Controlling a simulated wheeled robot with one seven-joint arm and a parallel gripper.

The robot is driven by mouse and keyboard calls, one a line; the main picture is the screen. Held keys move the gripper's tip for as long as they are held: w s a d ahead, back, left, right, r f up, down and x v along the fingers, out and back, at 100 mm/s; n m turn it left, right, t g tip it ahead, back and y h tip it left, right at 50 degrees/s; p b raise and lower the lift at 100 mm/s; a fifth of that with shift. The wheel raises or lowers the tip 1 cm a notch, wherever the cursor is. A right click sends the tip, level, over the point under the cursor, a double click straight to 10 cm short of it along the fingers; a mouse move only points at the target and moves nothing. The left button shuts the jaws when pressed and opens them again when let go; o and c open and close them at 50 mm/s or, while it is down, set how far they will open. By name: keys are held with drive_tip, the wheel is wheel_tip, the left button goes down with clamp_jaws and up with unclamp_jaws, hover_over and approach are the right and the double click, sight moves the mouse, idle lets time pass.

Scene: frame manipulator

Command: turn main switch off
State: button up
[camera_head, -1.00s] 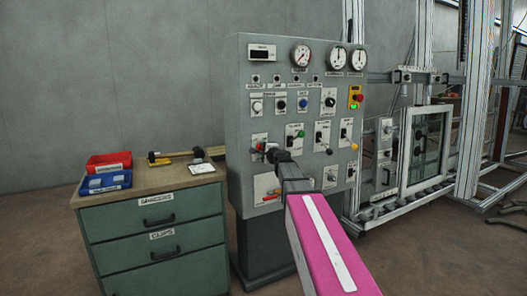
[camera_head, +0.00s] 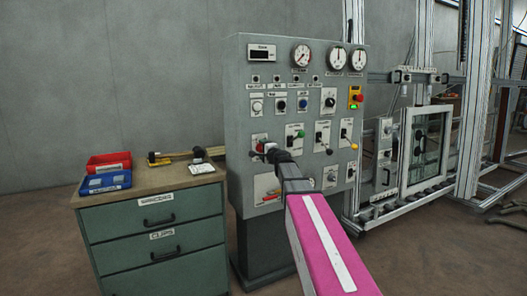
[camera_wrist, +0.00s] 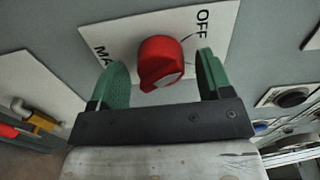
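The main switch is a red rotary knob (camera_wrist: 163,62) on a white plate (camera_wrist: 205,28) in the wrist view. The plate's visible lettering reads "OFF" at upper right and "MA", partly hidden, at left. My gripper (camera_wrist: 162,78) has its two green fingers apart, one on each side of the knob, with gaps visible between them and the knob. In the head view my gripper (camera_head: 268,152) is at the left side of the grey control panel (camera_head: 240,90), in front of the red knob (camera_head: 260,147), which is mostly hidden.
The panel carries gauges (camera_head: 302,54), several other knobs and levers, and a red button (camera_head: 358,98) on yellow. A lever with a yellow part (camera_wrist: 42,121) is close on the left in the wrist view. A green drawer cabinet (camera_head: 150,215) stands left of the panel.

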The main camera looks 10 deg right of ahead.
drive_tip(key=v, duration=1)
drive_tip(key=shift+s, duration=0.35)
drive_tip(key=s+a+f+n+g, duration=0.4)
drive_tip(key=s+f+n+g, duration=0.15)
drive_tip(key=f, duration=0.65)
drive_tip(key=s+a+f+n+g, duration=0.35)
drive_tip(key=s+f, duration=0.25)
drive_tip(key=f, duration=0.6)
drive_tip(key=s+d+f+n+g+h, duration=0.2)
drive_tip(key=s+f+g, duration=0.2)
drive_tip(key=s+f, duration=0.2)
drive_tip(key=s+d+f+n+g+h, duration=0.2)
drive_tip(key=s+f+n+g+h, duration=0.1)
drive_tip(key=s+f, duration=0.4)
drive_tip(key=shift+s+f+g+h, duration=0.3)
drive_tip(key=shift+s+g, duration=0.3)
drive_tip(key=shift+s, duration=0.65)
